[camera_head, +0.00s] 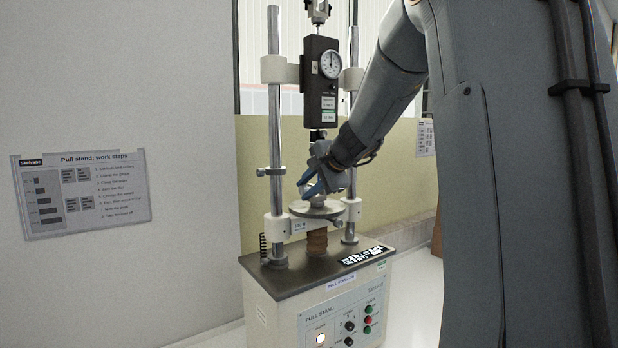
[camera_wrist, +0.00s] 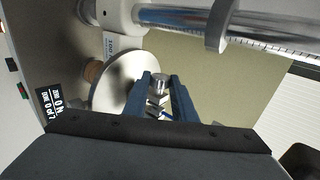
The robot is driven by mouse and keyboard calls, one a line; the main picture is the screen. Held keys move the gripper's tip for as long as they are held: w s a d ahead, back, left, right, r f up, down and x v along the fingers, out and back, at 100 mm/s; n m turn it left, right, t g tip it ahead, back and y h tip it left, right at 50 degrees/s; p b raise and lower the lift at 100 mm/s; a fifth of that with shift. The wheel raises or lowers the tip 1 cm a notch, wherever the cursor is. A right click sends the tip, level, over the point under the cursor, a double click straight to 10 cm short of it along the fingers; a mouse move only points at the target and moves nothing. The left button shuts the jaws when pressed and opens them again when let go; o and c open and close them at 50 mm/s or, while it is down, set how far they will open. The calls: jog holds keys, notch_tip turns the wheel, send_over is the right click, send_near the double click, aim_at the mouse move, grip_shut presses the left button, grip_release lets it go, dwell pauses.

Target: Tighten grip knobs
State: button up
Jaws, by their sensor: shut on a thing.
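The pull stand (camera_head: 318,275) has a round metal plate (camera_head: 316,210) on its lower crosshead, with a small metal grip standing on the plate. My gripper (camera_head: 312,185) reaches in from the right, just above the plate and below the black force gauge (camera_head: 322,85). In the wrist view my gripper (camera_wrist: 160,85) has its two dark blue fingers on either side of a silver grip knob (camera_wrist: 160,80) and is shut on it. The round plate (camera_wrist: 122,82) lies just left of the fingers. The upper grip is mostly hidden behind my gripper in the head view.
Two steel columns (camera_head: 274,120) flank the gauge, close to my gripper. A control panel (camera_head: 345,318) with knobs and coloured buttons is on the stand's front. A work-steps sheet (camera_head: 82,192) hangs on the left wall. A column with a collar (camera_wrist: 218,25) crosses the wrist view's top.

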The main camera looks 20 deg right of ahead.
jog(key=shift+w+r+g, duration=0.15)
jog(key=shift+r+g, duration=0.05)
jog(key=shift+g, duration=1.1)
jog(key=o, duration=1)
jog(key=shift+o, duration=0.2)
jog(key=a+b+v, duration=0.1)
jog(key=b+v, duration=0.1)
jog(key=v, duration=0.5)
jog(key=shift+s+d+r+b, duration=0.3)
jog(key=shift+d+b, duration=0.05)
jog(key=shift+d, duration=0.05)
